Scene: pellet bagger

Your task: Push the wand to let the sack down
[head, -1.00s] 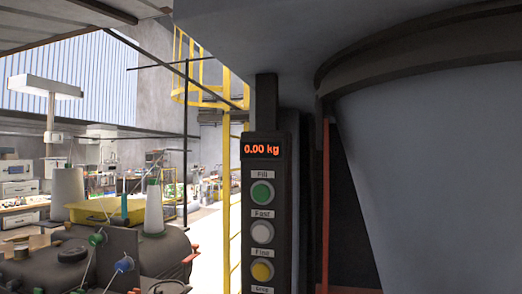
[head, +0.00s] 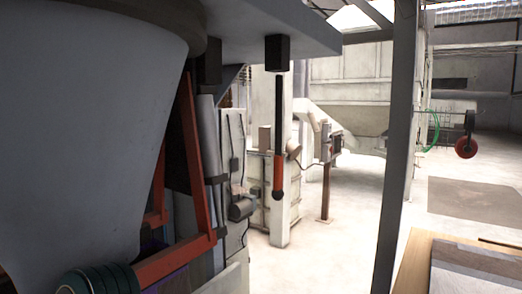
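The wand (head: 279,130) is a thin black rod with an orange-red grip and a dark ball at its lower end. It hangs straight down from a black block under the machine's grey overhang, right of the large grey body, in the head view. No gripper is near or touching it. I cannot make out the sack for certain. A large pale grey tapering body (head: 85,120) fills the left side, with an orange-red frame (head: 185,255) beside it. Neither of my grippers is in view.
A grey upright post (head: 397,150) stands right of the wand. A wooden-edged table (head: 420,262) is at the lower right. A teal ringed object (head: 100,281) sits at the bottom left. Open pale floor (head: 320,255) lies between the machine and the post.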

